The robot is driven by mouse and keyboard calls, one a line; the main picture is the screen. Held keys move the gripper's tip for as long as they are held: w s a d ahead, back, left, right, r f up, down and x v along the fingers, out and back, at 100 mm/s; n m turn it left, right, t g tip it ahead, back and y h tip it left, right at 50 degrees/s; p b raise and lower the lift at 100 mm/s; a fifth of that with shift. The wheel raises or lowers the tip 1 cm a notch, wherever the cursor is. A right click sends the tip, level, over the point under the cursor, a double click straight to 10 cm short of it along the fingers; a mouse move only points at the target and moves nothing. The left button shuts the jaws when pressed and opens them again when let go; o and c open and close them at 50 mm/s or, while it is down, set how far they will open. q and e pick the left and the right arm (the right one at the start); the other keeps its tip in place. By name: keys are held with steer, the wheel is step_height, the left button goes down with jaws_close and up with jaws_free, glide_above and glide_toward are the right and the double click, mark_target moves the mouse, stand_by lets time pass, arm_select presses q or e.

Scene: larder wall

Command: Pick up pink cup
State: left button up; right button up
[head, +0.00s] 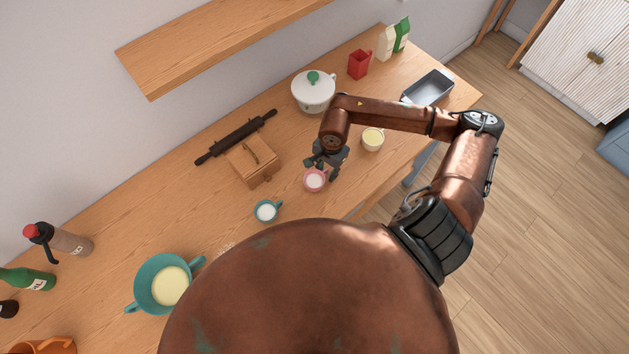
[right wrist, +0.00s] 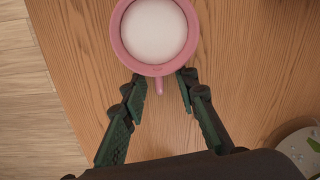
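The pink cup (head: 315,180) stands upright on the wooden counter, with something white inside. In the right wrist view the pink cup (right wrist: 154,34) is at the top, its handle pointing down between my fingers. My right gripper (head: 330,172) is just above and beside the cup in the head view. In the right wrist view my right gripper (right wrist: 163,88) is open, one finger on each side of the handle, with nothing clearly gripped. My left gripper is not in view.
A teal cup (head: 266,211) and a cream cup (head: 373,139) stand on either side of the pink cup. A wooden box (head: 252,164), rolling pin (head: 236,137) and white lidded pot (head: 313,94) are behind. A teal pot (head: 147,289) stands lower left. The counter's front edge is close.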

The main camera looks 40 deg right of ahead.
jaws_close()
stand_by(0.3)
steer(key=shift+r, duration=0.15)
stand_by(0.4)
